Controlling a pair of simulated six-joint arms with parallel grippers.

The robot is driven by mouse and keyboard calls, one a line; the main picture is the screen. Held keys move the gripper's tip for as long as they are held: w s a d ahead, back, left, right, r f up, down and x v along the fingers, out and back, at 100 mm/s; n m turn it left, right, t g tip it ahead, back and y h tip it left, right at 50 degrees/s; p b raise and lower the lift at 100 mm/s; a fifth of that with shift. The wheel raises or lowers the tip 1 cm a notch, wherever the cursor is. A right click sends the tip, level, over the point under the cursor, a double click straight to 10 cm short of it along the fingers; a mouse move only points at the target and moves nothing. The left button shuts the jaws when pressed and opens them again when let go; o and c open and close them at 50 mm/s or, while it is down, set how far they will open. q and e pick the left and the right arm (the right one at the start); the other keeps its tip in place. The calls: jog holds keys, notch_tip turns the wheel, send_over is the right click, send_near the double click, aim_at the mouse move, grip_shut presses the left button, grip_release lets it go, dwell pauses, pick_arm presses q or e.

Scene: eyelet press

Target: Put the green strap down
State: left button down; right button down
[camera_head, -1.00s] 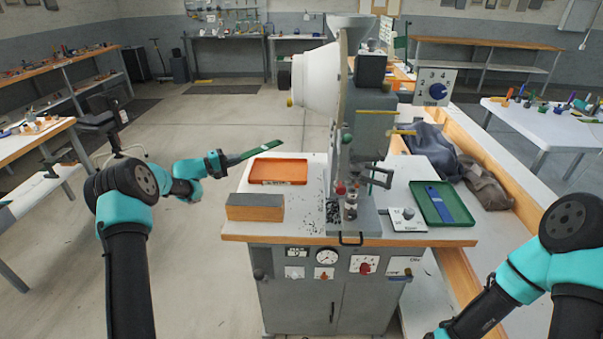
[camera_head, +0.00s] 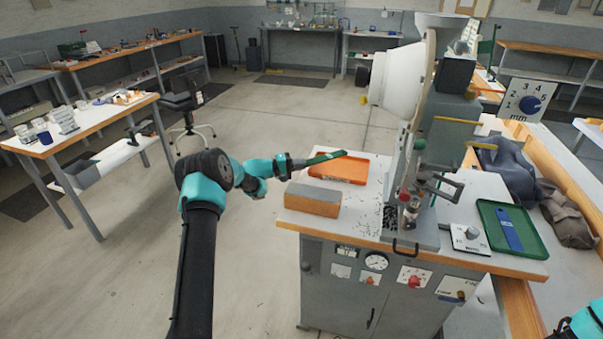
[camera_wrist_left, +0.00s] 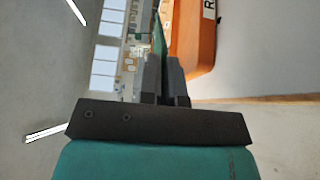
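The green strap (camera_head: 326,157) is held by its near end in my left gripper (camera_head: 305,163) and sticks out to the right, slightly upward. In the head view its far part overlaps the back left edge of the orange tray (camera_head: 350,172); the height between them is hard to tell. In the left wrist view the gripper fingers (camera_wrist_left: 166,80) are close together on the strap (camera_wrist_left: 159,42), seen edge-on, with the orange tray (camera_wrist_left: 203,40) just right of it. My right gripper is out of view; only a bit of that arm shows.
A green tray (camera_head: 488,212) holding a blue strap (camera_head: 509,230) lies at the right of the bench. Open floor lies left.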

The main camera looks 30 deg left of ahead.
aim_at(300, 178)
pick_arm(q)
jog(key=shift+f, duration=1.8)
jog(key=shift+f, duration=0.2)
jog(key=c, duration=1.3)
grip_release()
jog(key=shift+r, duration=0.2)
jog(key=v, duration=1.2)
jog(key=shift+s, duration=0.1)
jog(key=shift+d, duration=0.1)
